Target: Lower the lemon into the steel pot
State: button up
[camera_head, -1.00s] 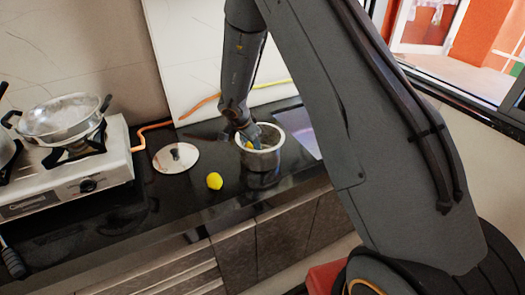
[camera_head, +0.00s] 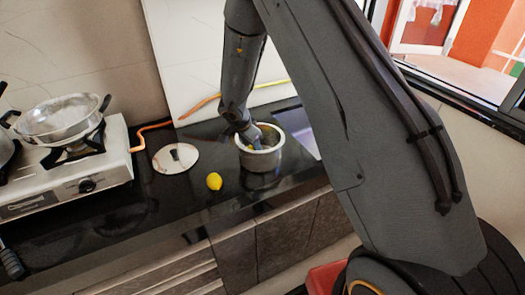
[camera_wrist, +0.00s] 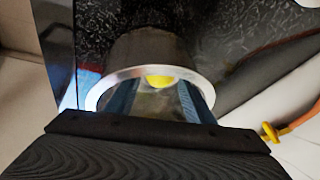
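The steel pot (camera_head: 262,160) stands open on the dark counter; its rim (camera_wrist: 97,91) shows in the wrist view. My gripper (camera_head: 255,143) reaches down into its mouth. In the wrist view its two bluish fingers (camera_wrist: 159,92) are spread inside the rim. A yellow lemon (camera_wrist: 159,82) is inside the pot, between the fingers' lines; gaps show on both sides of it. The rim hides part of this lemon, and whether it rests on the bottom cannot be seen. A second lemon (camera_head: 214,181) lies on the counter, left of the pot.
A round lid with a dark knob (camera_head: 175,158) lies left of the pot. A gas stove (camera_head: 75,170) with a steel pan (camera_head: 62,118) stands further left. The counter's front edge is close to the pot and loose lemon.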

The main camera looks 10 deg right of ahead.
jog(key=shift+o, duration=1)
notch_tip(320, 180, up, 12)
jog(key=s+a+n+t+y+b, duration=0.1)
jog(key=s+n+t+y+b, duration=0.1)
jog(key=n+t+b, duration=0.15)
jog(key=s+d+n+g+b, duration=0.1)
jog(key=s+d+n+g, duration=0.1)
jog(key=s, duration=1.1)
jog(key=s+d+f+n+g+y+b, duration=0.1)
jog(key=s+n, duration=0.5)
jog(key=s, duration=0.7)
jog(key=d+g+b, duration=0.1)
jog(key=d+g, duration=0.1)
jog(key=g, duration=0.1)
jog(key=shift+f+n, duration=0.2)
jog(key=shift+n, duration=0.15)
jog(key=shift+d, duration=0.1)
